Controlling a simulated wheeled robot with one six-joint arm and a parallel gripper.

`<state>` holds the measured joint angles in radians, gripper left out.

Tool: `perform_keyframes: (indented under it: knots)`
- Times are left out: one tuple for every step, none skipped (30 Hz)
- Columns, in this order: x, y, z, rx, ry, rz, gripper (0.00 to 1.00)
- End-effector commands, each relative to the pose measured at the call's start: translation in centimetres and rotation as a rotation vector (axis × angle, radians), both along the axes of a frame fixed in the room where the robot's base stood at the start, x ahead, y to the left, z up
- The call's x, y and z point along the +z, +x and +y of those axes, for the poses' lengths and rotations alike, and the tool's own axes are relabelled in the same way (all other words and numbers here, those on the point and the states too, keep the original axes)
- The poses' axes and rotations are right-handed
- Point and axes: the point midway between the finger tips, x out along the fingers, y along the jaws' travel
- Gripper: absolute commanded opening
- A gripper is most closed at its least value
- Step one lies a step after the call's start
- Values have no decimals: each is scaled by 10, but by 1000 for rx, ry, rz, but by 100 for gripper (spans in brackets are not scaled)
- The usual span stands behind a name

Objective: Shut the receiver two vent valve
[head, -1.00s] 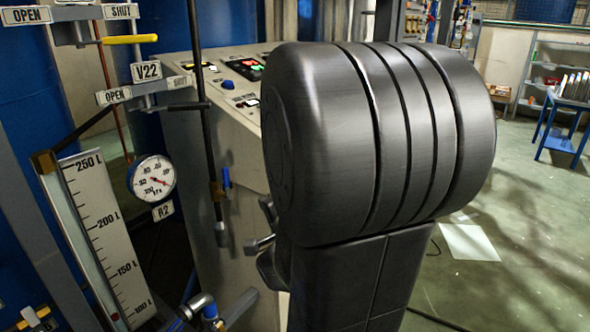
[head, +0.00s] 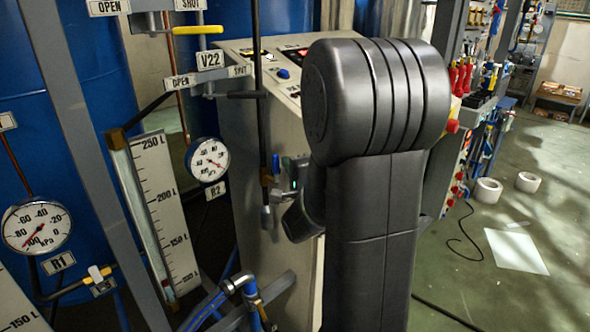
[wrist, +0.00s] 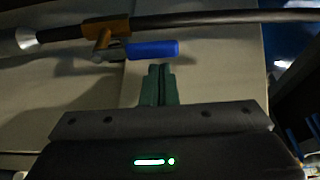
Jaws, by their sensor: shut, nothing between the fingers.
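A small brass valve (head: 267,181) with a blue lever (head: 276,164) sits on a thin dark vertical pipe near the R2 gauge (head: 207,159). The pipe ends below in a grey metal nozzle (head: 266,216). In the wrist view, the brass body (wrist: 105,30) and blue lever (wrist: 152,49) show above my fingers, with the lever lying along the pipe. My gripper (wrist: 159,69) has green fingers shut together, empty, with the tips just short of the lever. In the head view, my gripper (head: 287,162) is just right of the lever, partly hidden by my arm.
A level scale (head: 166,210) and the R1 gauge (head: 36,227) stand left. A control panel (head: 284,66) is behind. Open floor lies right.

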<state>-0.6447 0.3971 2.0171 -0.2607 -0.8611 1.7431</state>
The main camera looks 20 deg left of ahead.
Motion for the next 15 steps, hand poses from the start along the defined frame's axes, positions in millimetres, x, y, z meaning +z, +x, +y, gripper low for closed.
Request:
perform_keyframes:
  knots:
    - [0,3,3,0,-1,1,0]
    - [0,4,4,0,-1,1,0]
    - [0,5,5,0,-1,1,0]
    - [0,5,6,0,-1,1,0]
    - [0,6,6,0,-1,1,0]
    - [0,6,7,0,-1,1,0]
    - [0,6,7,0,0,0,0]
    - [0,6,7,0,0,0,0]
    - [0,6,7,0,0,0,0]
    - [0,6,7,0,0,0,0]
    - [0,6,7,0,0,0,0]
    - [0,6,7,0,0,0,0]
    - [0,6,7,0,0,0,0]
    - [0,6,7,0,0,0,0]
    - [0,6,6,0,-1,-1,0]
